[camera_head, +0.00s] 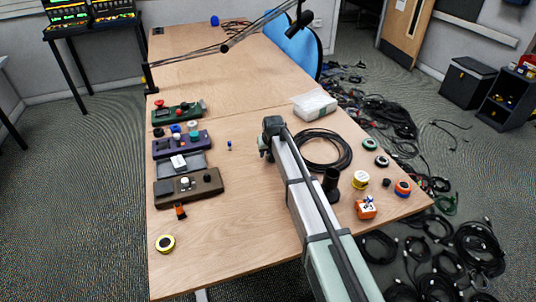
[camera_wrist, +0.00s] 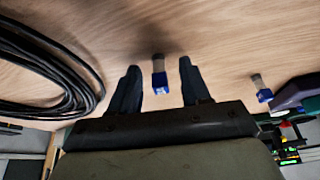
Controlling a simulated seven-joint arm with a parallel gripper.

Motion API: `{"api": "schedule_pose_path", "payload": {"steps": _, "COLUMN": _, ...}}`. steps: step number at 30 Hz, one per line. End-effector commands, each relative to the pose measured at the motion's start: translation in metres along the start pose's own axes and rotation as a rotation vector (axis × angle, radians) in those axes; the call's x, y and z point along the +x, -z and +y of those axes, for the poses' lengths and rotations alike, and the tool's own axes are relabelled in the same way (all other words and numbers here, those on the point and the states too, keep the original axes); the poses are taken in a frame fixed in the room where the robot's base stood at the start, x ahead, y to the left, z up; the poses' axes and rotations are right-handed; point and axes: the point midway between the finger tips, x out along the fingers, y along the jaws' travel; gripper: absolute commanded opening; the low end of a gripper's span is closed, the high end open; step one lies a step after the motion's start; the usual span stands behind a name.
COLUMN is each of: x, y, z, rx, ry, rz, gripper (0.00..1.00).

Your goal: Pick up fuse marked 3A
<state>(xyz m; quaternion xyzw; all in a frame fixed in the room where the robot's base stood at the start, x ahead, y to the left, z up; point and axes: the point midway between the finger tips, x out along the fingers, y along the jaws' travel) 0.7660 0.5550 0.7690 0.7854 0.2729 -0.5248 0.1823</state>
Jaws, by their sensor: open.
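A small fuse (camera_wrist: 159,77) with a blue end and a clear or grey body stands in the gap between my fingers in the wrist view. I cannot read its marking, and it is not clearly visible in the head view. A second, similar blue-ended fuse (camera_wrist: 262,89) lies to the right, outside my fingers. In the head view a small blue fuse (camera_head: 229,146) is on the table, left of my gripper (camera_head: 264,150). My gripper is open, with one finger on each side of the first fuse.
A black coiled cable (camera_head: 323,150) lies right of my gripper. Green, purple and brown device boxes (camera_head: 187,187) line the table's left side. Tape rolls and small parts lie at the right. The table's back half is mostly clear.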

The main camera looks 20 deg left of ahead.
Motion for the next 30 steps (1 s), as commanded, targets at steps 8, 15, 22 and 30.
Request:
{"api": "schedule_pose_path", "payload": {"steps": 8, "x": 0.0014, "y": -0.0001, "z": -0.0002, "rx": 0.000, "ry": 0.000, "rz": 0.000, "gripper": 0.43}}
{"api": "schedule_pose_path", "payload": {"steps": 15, "x": 0.0013, "y": -0.0001, "z": -0.0002, "rx": 0.000, "ry": 0.000, "rz": 0.000, "gripper": 0.20}}
{"api": "schedule_pose_path", "payload": {"steps": 22, "x": 0.0012, "y": -0.0002, "z": -0.0002, "rx": 0.000, "ry": 0.000, "rz": 0.000, "gripper": 0.00}}
{"api": "schedule_pose_path", "payload": {"steps": 30, "x": 0.0010, "y": 0.0000, "z": -0.0002, "rx": 0.000, "ry": 0.000, "rz": 0.000, "gripper": 0.00}}
